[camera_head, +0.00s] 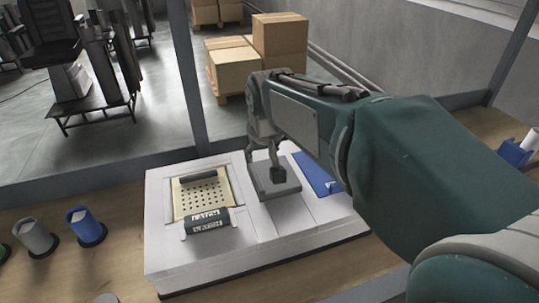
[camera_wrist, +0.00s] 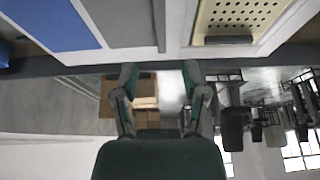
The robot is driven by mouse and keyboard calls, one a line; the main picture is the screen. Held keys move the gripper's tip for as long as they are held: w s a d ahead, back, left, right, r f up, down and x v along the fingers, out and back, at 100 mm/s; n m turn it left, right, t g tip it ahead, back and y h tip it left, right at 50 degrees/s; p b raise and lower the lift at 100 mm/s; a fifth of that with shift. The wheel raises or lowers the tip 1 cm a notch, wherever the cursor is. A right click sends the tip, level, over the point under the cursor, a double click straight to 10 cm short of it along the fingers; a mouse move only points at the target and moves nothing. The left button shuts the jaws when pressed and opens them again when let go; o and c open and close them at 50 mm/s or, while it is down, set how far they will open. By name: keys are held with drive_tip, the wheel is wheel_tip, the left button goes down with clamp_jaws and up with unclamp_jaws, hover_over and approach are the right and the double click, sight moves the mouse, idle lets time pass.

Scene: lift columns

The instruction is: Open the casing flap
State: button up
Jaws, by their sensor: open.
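A white casing (camera_head: 205,255) stands on the wooden table. Its left bay holds a yellow perforated panel (camera_head: 201,196) with a dark bar (camera_head: 198,177) at its far edge. A dark labelled cylinder (camera_head: 207,220) lies at the bay's near edge. A grey panel (camera_head: 276,190) is in the middle and a blue panel (camera_head: 318,175) at the right; I cannot tell which part is the flap. In the wrist view my gripper (camera_wrist: 160,75) is open and empty, with the yellow panel (camera_wrist: 240,14) at upper right.
A blue cup (camera_head: 86,224) and a grey cup (camera_head: 36,236) stand left of the casing. A blue holder (camera_head: 516,152) is at the far right. Frame posts (camera_head: 187,80) rise behind the table. Cardboard boxes (camera_head: 254,55) are on the floor beyond. My arm hides the table at right.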

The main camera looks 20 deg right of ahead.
sight(255, 173)
drive_tip(key=x, duration=0.7)
drive_tip(key=w+x, duration=0.1)
drive_tip(key=x, duration=0.2)
drive_tip(key=shift+w+d+f, duration=0.1)
drive_tip(key=shift+d+f, duration=0.05)
drive_tip(key=shift+f, duration=0.05)
drive_tip(key=shift+w+a+f, duration=0.2)
drive_tip(key=shift+a+f, duration=0.1)
drive_tip(key=shift+a, duration=0.15)
drive_tip(key=shift+d, duration=0.25)
clamp_jaws()
